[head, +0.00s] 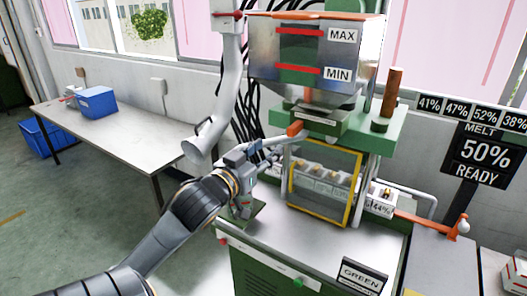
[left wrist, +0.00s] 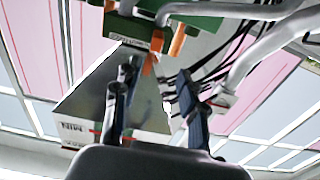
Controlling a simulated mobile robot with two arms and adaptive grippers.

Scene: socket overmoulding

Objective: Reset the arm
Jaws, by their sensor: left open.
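My left arm reaches in from the lower left of the head view. Its gripper (head: 274,155) is beside the upper left corner of the machine's yellow-framed guard (head: 355,186), just below an orange-tipped part (head: 294,129). In the left wrist view the two dark fingers (left wrist: 152,98) stand apart with a clear gap and hold nothing. An orange part (left wrist: 150,64) shows beyond the gap; whether a finger touches it I cannot tell. My right gripper is in neither view.
A steel hopper (head: 262,48) marked MAX and MIN sits above the guard. Pipes and black cables run close to my gripper. An orange lever (head: 425,219) sticks out right. A table (head: 120,135) with a blue bin (head: 96,102) stands left, with open floor before it.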

